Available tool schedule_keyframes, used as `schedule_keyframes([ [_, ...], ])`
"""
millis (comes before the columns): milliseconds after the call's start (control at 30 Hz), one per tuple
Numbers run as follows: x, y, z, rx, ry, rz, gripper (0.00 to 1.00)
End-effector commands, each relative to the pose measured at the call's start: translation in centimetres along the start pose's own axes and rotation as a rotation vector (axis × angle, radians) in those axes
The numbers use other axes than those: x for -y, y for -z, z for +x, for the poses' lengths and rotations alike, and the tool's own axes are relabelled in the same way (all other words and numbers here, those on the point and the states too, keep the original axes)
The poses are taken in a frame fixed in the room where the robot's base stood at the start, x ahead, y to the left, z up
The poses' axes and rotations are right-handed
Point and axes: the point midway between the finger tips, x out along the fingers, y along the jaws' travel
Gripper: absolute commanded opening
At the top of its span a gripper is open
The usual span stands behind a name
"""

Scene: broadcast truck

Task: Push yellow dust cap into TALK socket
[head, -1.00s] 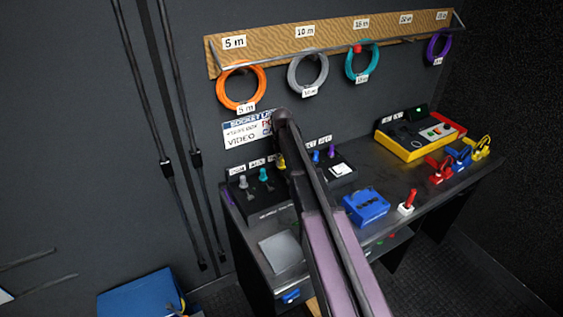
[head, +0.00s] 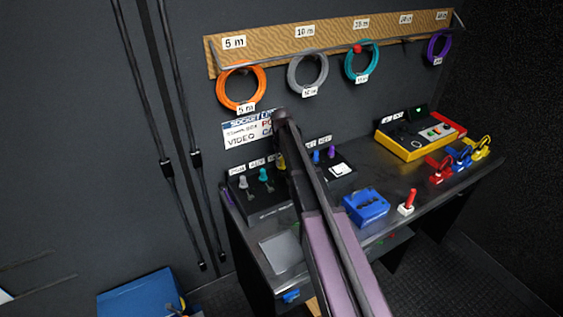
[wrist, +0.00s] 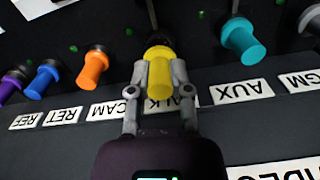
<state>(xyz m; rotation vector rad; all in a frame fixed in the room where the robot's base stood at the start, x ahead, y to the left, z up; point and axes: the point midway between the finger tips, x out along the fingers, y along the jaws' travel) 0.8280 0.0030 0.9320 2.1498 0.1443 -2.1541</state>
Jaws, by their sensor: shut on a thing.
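The yellow dust cap (wrist: 160,75) is between the fingers of my gripper (wrist: 160,82) in the wrist view, over the label that reads in part "ALK". My gripper is shut on it. The far end of the cap meets a dark round socket (wrist: 158,42) on the black panel; how deep it sits I cannot tell. In the head view a bit of yellow (head: 281,162) shows beside my arm, which hides the gripper and most of the socket.
A teal cap (wrist: 242,40) by AUX and an orange cap (wrist: 93,68) by CAM stand on either side. Blue (wrist: 43,80) and purple (wrist: 12,86) caps are farther left. A blue box (head: 366,207) sits on the desk.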

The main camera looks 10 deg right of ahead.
Motion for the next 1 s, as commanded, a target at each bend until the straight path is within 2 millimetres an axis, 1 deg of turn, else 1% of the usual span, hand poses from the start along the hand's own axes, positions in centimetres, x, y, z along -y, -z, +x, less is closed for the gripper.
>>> schedule_keyframes([
  [567,0.04,0.00,0.02,0.000,0.000,0.000,0.03],
  [1000,0.04,0.00,0.71,0.000,0.000,0.000,0.03],
])
